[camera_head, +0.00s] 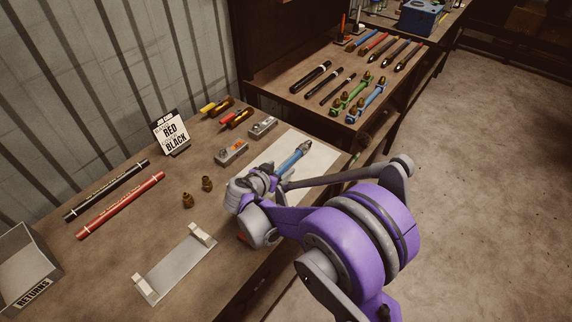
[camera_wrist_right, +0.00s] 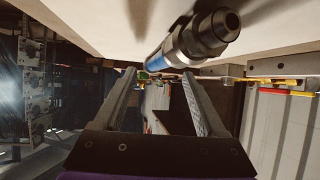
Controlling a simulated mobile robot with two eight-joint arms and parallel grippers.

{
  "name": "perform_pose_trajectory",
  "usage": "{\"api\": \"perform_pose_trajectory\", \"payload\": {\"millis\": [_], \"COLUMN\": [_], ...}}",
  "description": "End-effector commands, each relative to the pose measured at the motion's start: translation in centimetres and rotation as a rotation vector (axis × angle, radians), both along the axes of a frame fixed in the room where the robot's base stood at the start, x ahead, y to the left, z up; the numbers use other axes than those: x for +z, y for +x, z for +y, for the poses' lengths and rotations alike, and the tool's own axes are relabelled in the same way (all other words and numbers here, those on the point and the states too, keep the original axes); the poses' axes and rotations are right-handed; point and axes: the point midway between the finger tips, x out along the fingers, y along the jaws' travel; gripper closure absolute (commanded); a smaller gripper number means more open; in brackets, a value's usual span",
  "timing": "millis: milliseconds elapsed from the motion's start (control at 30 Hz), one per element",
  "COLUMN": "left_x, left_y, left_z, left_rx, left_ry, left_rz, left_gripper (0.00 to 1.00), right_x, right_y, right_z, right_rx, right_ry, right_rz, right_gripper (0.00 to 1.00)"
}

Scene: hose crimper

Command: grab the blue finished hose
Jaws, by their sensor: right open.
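A blue hose (camera_head: 292,159) with a grey metal end fitting lies on a pale mat (camera_head: 318,151) at the right part of the near workbench. My right gripper (camera_head: 262,182) is beside its near end, which my wrist partly hides in the head view. In the right wrist view the hose's blue part (camera_wrist_right: 157,62) and its large metal end (camera_wrist_right: 212,30) are close above my open right gripper (camera_wrist_right: 158,76). The fingers hold nothing, and I cannot tell whether they touch the hose. My left gripper is not in view.
A black hose (camera_head: 107,190), red hose (camera_head: 120,205), brass fittings (camera_head: 188,200), an empty holder (camera_head: 175,265) and a returns bin (camera_head: 28,268) are on the bench. A sign (camera_head: 171,133) stands behind. Several finished hoses lie on the far table (camera_head: 290,92).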

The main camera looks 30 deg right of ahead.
Motion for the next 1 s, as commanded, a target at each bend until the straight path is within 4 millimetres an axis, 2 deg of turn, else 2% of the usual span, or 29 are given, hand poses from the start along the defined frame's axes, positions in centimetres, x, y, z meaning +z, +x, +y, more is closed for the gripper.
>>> {"api": "perform_pose_trajectory", "payload": {"millis": [300, 600, 667, 1000], "left_x": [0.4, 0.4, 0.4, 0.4], "left_y": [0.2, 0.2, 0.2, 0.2], "left_z": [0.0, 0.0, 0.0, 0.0], "left_rx": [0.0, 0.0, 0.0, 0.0], "left_ry": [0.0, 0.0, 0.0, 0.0], "left_rz": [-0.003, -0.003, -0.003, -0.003], "left_gripper": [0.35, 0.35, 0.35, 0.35], "right_x": [-2.3, -2.6, -2.6, -2.6], "right_y": [2.2, 2.4, 2.4, 2.4], "right_z": [-3.1, -3.4, -3.4, -3.4], "right_rx": [-0.002, 0.0, 0.0, 0.0], "right_ry": [0.0, 0.0, 0.0, 0.0], "right_rz": [0.0, 0.0, 0.0, 0.0], "right_gripper": [0.27, 0.27, 0.36, 0.97]}}
